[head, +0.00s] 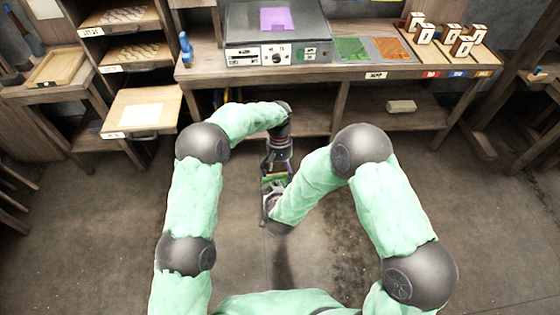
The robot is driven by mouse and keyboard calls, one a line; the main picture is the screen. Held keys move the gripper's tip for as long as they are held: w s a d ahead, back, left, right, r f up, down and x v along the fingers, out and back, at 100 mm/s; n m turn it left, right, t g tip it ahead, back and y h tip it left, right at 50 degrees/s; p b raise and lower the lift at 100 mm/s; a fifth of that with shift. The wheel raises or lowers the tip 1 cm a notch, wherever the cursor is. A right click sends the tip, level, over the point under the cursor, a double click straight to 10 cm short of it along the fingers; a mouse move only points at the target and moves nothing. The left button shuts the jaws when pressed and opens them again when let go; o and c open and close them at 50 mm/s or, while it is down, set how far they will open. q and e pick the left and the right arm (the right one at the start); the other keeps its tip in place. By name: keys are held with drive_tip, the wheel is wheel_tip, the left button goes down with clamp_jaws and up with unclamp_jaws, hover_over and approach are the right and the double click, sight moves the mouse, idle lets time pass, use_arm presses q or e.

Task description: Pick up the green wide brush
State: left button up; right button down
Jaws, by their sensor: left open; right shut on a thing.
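A small green and tan thing, which looks like the green wide brush (274,180), is in the air in front of the workbench, between my two grippers. My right gripper (270,195) is shut on it from below, and my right wrist partly hides it. My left gripper (277,164) points down just above the brush with its fingers apart. I cannot tell whether the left fingers touch the brush.
The wooden workbench (342,74) holds a grey machine (310,30) with a purple sheet, a blue bottle (186,49), a green mat (352,49), an orange mat (395,49) and several white-faced blocks at right. A pulled-out tray (115,124) stands at left. The floor is clear.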

use_arm(q)
drive_tip(key=shift+x, duration=1.35)
